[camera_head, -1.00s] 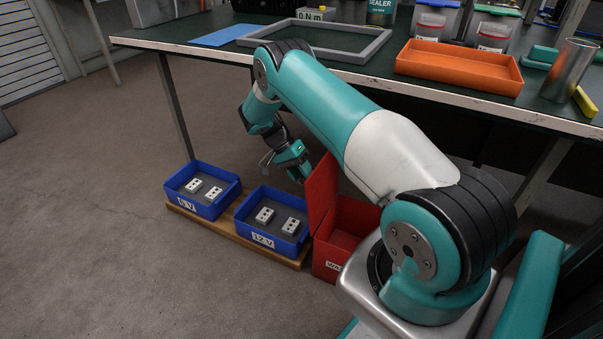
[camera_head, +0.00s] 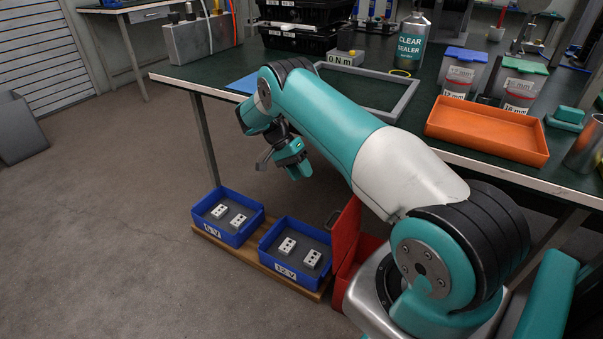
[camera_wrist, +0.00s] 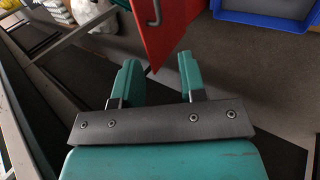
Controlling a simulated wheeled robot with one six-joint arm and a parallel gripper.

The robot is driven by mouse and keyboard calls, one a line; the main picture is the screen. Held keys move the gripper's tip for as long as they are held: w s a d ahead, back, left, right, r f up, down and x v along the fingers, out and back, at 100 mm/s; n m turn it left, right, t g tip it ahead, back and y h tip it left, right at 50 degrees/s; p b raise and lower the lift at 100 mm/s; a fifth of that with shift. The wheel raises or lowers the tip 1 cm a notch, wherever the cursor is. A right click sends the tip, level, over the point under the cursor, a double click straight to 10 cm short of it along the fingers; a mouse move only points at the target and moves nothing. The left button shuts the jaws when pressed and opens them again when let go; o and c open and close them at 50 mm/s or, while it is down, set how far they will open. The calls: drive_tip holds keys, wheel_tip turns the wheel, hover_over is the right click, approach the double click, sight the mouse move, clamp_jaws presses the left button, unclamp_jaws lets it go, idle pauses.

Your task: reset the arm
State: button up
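My gripper (camera_head: 283,168) hangs at the end of my bent arm, in front of the table edge and above the blue bins. In the wrist view, my gripper's two teal fingers (camera_wrist: 158,86) stand apart with nothing between them. Beyond the fingers is the red lid (camera_wrist: 155,28) with a metal handle. In the head view, the raised red lid (camera_head: 346,240) belongs to a red bin (camera_head: 366,252) partly hidden by my arm.
A blue bin marked 6 V or similar (camera_head: 207,232) and a blue 12 V bin (camera_head: 268,258) stand on a wooden board (camera_head: 238,258), each with white blocks. The table (camera_head: 190,76) carries an orange tray (camera_head: 488,142) and a grey frame (camera_head: 400,108).

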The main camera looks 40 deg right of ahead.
drive_tip(key=shift+w+r, duration=0.1)
drive_tip(key=shift+r, duration=0.05)
idle(0.5)
drive_tip(key=s+a+r+n+t, duration=0.2)
drive_tip(key=a+r+n+t, duration=0.3)
drive_tip(key=a+r+n, duration=0.95)
drive_tip(key=s+a+r+n+t+y, duration=0.1)
drive_tip(key=s+a+r+n+y, duration=0.1)
drive_tip(key=s+a+r, duration=0.55)
drive_tip(key=s+a+r+n+y, duration=0.25)
drive_tip(key=s+a, duration=0.25)
drive_tip(key=s, duration=0.5)
drive_tip(key=s+a+r+n+t+y, duration=0.1)
drive_tip(key=s+a+r+n+y, duration=0.15)
drive_tip(key=s+a+r, duration=0.4)
wheel_tip(320, 180, up, 20)
drive_tip(key=s+p, duration=0.2)
drive_tip(key=p, duration=1.9)
drive_tip(key=shift+s+f+h, duration=0.15)
drive_tip(key=shift+f+h, duration=0.05)
drive_tip(key=shift+h, duration=0.2)
drive_tip(key=shift+a, duration=0.1)
drive_tip(key=shift+a+n, duration=0.1)
drive_tip(key=shift+n, duration=0.15)
